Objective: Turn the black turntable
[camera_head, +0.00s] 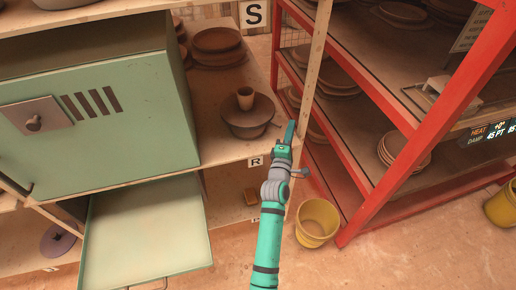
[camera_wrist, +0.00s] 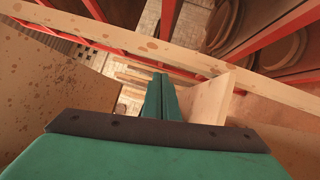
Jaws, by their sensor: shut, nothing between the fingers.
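A dark, round, wide-rimmed piece, seemingly the turntable (camera_head: 262,112), stands on the wooden shelf in the head view. A small brown cup (camera_head: 245,98) sits on top of it. It looks dark brown-grey rather than plain black. My gripper (camera_head: 290,126) is just right of it, near the shelf's front corner and the upright post. Its fingers are together and empty, and a small gap shows between it and the rim. In the wrist view the closed green fingers (camera_wrist: 161,92) point at wooden boards; I cannot make out the turntable there.
A pale green cabinet (camera_head: 120,110) stands left, with a green tray (camera_head: 145,232) below. A wooden post (camera_head: 316,65) rises beside my gripper. A red rack (camera_head: 400,135) with stacked plates is on the right. A yellow bucket (camera_head: 317,220) stands on the floor.

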